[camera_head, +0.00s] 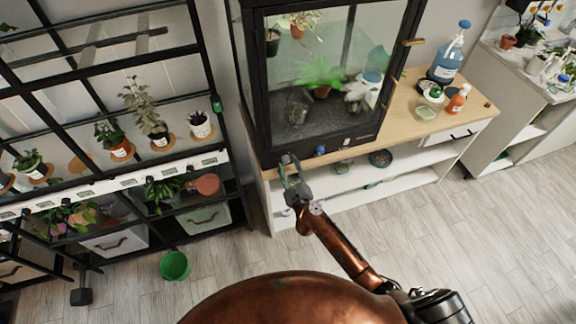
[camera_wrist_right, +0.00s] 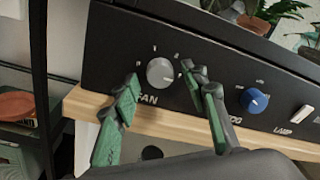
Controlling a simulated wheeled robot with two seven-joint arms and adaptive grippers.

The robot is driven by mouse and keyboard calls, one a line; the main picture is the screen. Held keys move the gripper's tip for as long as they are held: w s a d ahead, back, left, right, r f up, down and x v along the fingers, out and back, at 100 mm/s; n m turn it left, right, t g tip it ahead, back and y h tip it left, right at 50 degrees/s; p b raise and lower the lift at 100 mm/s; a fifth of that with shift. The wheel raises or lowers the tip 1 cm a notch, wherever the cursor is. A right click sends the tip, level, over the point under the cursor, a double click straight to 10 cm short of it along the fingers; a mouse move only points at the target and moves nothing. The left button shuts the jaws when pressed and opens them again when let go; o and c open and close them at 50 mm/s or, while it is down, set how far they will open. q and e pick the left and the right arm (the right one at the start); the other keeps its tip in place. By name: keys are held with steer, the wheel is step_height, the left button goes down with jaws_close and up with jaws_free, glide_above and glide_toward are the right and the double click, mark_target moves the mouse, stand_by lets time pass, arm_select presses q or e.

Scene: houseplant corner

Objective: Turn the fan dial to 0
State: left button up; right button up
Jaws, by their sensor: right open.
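The fan dial (camera_wrist_right: 160,72) is a round grey knob on the black front panel of the glass cabinet. The word FAN is printed below it, with small white marks around it. I cannot read which mark it points to. My right gripper (camera_head: 289,165) is at the left end of this panel, open. In the wrist view its two green-padded fingers are on either side of the dial, with the tips near its edges. I cannot tell whether they touch it. The gripper hides the dial in the head view. My left gripper is not in view.
A blue knob (camera_wrist_right: 254,100) and a white lamp switch (camera_wrist_right: 301,114) are right of the dial. The glass cabinet (camera_head: 372,138) with plants stands on a wooden-topped bench (camera_head: 468,107). A plant rack is at the left. A green bucket (camera_head: 174,265) stands on the floor.

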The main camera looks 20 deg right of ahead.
jaws_close()
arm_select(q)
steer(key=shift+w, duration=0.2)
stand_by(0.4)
